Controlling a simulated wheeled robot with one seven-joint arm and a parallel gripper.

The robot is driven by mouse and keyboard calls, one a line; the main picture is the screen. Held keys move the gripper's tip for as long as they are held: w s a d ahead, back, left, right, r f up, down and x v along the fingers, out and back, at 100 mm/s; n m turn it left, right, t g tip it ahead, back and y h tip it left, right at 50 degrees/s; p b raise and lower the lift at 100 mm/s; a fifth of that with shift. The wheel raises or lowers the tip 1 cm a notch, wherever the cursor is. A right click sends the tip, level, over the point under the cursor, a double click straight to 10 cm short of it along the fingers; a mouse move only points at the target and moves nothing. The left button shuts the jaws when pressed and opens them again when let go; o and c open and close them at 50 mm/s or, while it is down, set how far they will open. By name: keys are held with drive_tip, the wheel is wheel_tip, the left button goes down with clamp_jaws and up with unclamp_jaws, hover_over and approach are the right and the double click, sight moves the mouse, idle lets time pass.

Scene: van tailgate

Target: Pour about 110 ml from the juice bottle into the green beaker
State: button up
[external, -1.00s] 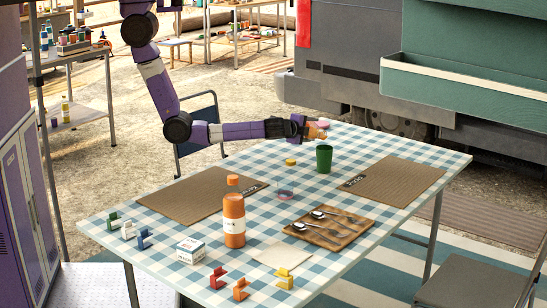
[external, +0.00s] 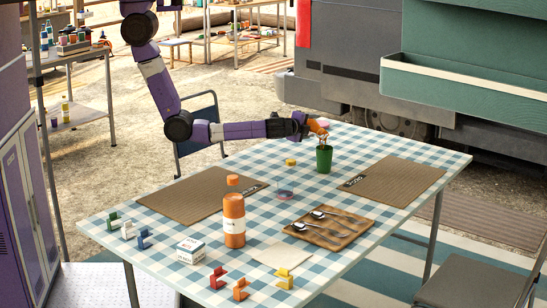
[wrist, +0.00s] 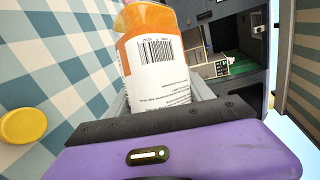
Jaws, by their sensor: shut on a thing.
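My gripper (external: 304,125) is shut on the juice bottle (external: 317,128), an orange bottle held tipped over, with its neck end towards the green beaker (external: 324,160). The beaker stands upright on the checked table just below the bottle. A thin orange streak shows between the bottle's mouth and the beaker's rim, like juice running down. The level inside the beaker is hidden. In the wrist view the bottle (wrist: 158,75) shows orange juice and a white label with a barcode between the jaws. A yellow cap (external: 290,162) lies on the table left of the beaker; it also shows in the wrist view (wrist: 22,126).
A second orange bottle (external: 234,220), capped, stands nearer the front. A small clear dish (external: 285,190), a wooden tray (external: 330,230) with spoons, two brown mats (external: 200,195), a small box (external: 190,250) and coloured clips (external: 240,290) lie around.

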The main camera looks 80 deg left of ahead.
drive_tip(key=shift+w+d+r, duration=0.15)
idle(0.3)
drive_tip(key=shift+d+r+m, duration=0.15)
drive_tip(key=shift+r+m, duration=0.15)
idle(0.6)
drive_tip(key=shift+w+r+y, duration=0.1)
drive_tip(key=shift+r+y, duration=0.1)
drive_tip(key=shift+y, duration=0.1)
idle(0.7)
